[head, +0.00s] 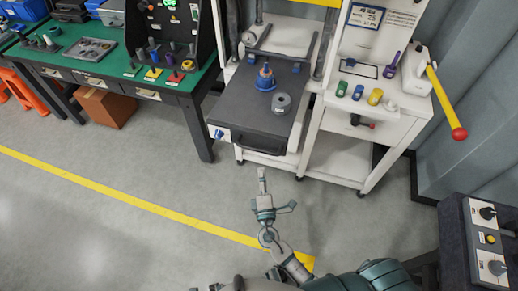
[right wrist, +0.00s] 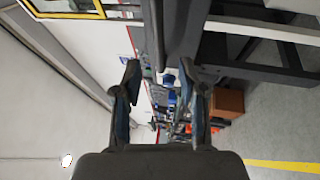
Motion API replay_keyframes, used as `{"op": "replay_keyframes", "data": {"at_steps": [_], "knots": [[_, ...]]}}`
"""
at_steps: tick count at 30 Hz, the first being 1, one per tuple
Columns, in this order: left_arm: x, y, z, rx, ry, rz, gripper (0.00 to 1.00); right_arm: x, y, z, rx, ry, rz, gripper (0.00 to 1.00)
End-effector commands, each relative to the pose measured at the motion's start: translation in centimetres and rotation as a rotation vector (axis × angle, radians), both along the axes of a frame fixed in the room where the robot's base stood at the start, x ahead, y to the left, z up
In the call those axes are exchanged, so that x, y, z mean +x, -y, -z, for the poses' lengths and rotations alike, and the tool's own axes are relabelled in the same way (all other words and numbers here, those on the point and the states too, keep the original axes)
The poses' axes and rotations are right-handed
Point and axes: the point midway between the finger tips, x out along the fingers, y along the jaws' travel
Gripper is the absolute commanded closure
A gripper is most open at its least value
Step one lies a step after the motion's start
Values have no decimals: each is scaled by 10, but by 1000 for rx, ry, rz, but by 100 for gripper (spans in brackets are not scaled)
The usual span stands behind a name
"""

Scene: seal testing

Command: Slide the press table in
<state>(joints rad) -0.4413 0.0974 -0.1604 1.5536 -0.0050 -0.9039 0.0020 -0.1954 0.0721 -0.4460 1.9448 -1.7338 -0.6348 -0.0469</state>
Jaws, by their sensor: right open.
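The press table (head: 240,112) is a dark grey slab sticking out from the front of the white press, with a dark bar handle (head: 262,146) on its front edge. My left gripper is not in view.
A green-topped workbench (head: 110,80) stands to the left with tools and a brown box (head: 105,106) beneath. A white side stand (head: 365,130) with coloured knobs and a yellow lever (head: 445,100) is on the right. A control box (head: 485,240) is at lower right. The floor in front is clear.

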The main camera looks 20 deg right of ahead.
Motion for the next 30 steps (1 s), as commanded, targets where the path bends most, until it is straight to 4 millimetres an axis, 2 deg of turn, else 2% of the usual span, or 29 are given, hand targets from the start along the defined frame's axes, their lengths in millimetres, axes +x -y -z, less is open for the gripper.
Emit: {"op": "replay_keyframes", "data": {"at_steps": [1, 6, 13, 18, 27, 29, 30], "knots": [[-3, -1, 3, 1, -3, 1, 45, 12, 2, -6, -1, 4, 2, 59], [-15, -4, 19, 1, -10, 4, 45, 49, 7, -12, -1, 3, 0, 59], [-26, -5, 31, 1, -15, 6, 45, 85, 15, -17, -3, 1, -1, 59], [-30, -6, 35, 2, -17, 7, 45, 96, 18, -18, -1, 0, 0, 59], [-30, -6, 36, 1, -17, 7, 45, 98, 18, -17, -1, -1, -1, 59], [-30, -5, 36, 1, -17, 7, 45, 98, 18, -17, -1, -1, -1, 71], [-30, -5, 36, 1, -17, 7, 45, 98, 18, -17, -1, -1, -1, 81]]}}
